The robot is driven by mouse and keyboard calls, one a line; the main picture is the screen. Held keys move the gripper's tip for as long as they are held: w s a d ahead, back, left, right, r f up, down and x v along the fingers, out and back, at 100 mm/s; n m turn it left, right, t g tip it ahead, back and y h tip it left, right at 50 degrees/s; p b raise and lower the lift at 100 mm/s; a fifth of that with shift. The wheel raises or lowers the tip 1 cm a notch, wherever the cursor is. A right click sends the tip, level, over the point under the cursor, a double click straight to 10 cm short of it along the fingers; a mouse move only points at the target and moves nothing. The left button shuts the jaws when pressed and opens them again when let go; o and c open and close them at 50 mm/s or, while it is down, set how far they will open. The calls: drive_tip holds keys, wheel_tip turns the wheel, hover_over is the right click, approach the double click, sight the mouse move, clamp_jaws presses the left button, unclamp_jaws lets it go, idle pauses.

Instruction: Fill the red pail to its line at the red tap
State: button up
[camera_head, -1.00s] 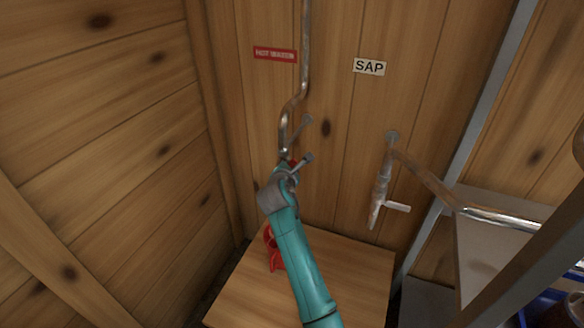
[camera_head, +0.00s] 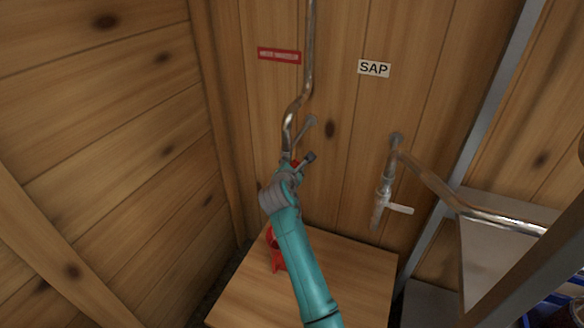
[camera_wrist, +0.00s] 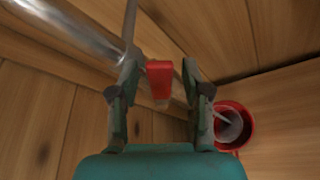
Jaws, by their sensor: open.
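The red pail (camera_head: 276,251) stands on the wooden stand, partly hidden behind my arm in the head view. In the wrist view the red pail (camera_wrist: 249,124) is at the right, with pale grey contents and a thin pale streak at its left side. I cannot tell its level against a line. The red tap handle (camera_wrist: 160,78) sits between my two fingers, with a visible gap on each side. My gripper (camera_wrist: 160,70) is open around it. In the head view my gripper hides most of the tap at the pipe's lower end.
A metal pipe (camera_head: 309,60) runs down the wall beside a red label (camera_head: 279,56). A second tap (camera_head: 383,192) hangs under the SAP sign (camera_head: 374,68). The wooden stand (camera_head: 350,275) is bare to the right of my arm. A metal frame and pan stand at the right.

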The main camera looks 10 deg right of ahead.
drive_tip(key=v, duration=1.2)
